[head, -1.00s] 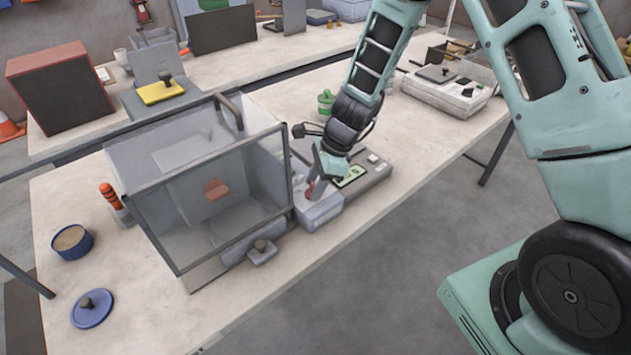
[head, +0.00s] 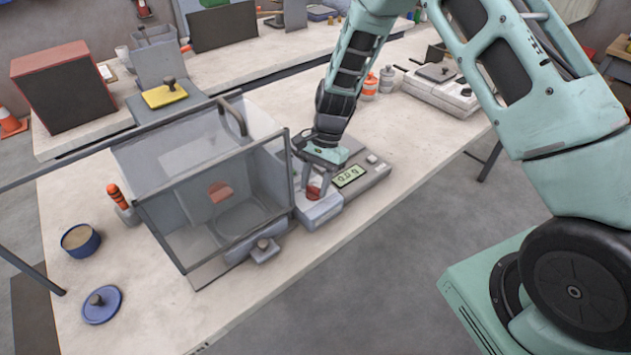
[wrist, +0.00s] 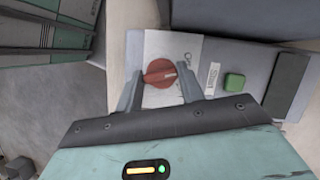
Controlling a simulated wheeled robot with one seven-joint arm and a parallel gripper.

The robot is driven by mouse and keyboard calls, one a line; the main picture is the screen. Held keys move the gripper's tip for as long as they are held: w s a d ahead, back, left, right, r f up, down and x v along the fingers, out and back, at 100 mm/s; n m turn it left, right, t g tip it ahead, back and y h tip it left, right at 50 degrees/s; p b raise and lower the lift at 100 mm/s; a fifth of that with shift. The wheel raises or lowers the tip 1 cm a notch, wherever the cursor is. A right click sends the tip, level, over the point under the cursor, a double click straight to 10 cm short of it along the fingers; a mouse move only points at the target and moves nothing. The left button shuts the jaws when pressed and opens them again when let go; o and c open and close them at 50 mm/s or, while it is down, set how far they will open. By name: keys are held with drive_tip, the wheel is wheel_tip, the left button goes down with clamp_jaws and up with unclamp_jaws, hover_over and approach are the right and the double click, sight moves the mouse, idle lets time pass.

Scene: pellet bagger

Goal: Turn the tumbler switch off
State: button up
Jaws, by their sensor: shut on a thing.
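The tumbler switch is a red rotary knob (head: 313,192) on a grey control box (head: 322,213) at the right of the clear-walled enclosure (head: 205,190). The wrist view shows the red knob (wrist: 159,73) over a white label, its pale pointer mark towards the right. Lettering by the mark is partly hidden and too small to read surely. My gripper (head: 312,188) comes down from above, shut on the knob, with one finger on each side of it in the wrist view (wrist: 160,88).
A green button (wrist: 234,82) beside a "Start" label is close to the right finger in the wrist view. A scale display (head: 349,176) sits behind the control box. A grey block with a knob (head: 264,250) stands in front of the enclosure. The front-right table top is clear.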

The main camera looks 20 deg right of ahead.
drive_tip(key=shift+w+n+h, duration=0.1)
drive_tip(key=shift+n+h, duration=0.3)
drive_tip(key=shift+n, duration=0.7)
drive_tip(key=shift+g, duration=0.3)
drive_tip(key=o, duration=1)
drive_tip(key=b+v, duration=0.4)
drive_tip(key=v, duration=1.3)
drive_tip(key=shift+r, duration=0.2)
